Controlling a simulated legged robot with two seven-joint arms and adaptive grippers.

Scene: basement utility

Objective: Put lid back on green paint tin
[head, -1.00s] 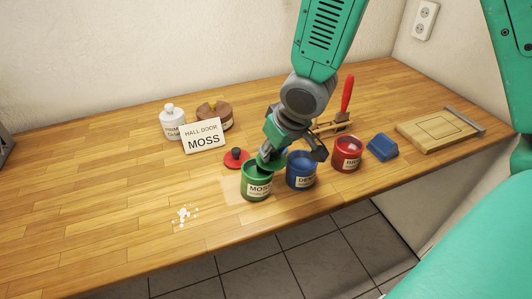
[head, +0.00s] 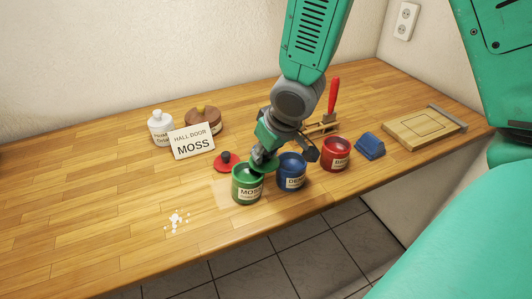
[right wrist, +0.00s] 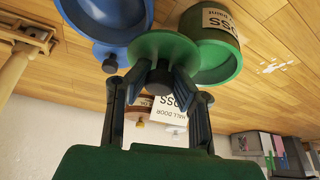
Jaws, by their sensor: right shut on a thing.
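The green paint tin (head: 247,191), labelled MOSS, stands upright and open near the bench's front edge; it also shows in the right wrist view (right wrist: 222,62). My right gripper (head: 266,155) is shut on the dark knob (right wrist: 160,74) of the green lid (right wrist: 165,47). The lid is held at the tin's right rear rim, off-centre, between the green tin and the blue tin (head: 291,179). It overlaps part of the tin's mouth in the head view; whether it touches the rim I cannot tell. My left gripper is not in view.
An open red tin (head: 335,160) stands right of the blue one. A red lid (head: 227,165) lies behind the green tin. A MOSS card (head: 191,143), white bottle (head: 160,130) and brown pot (head: 203,122) stand behind. White spots (head: 175,221) mark the clear front left.

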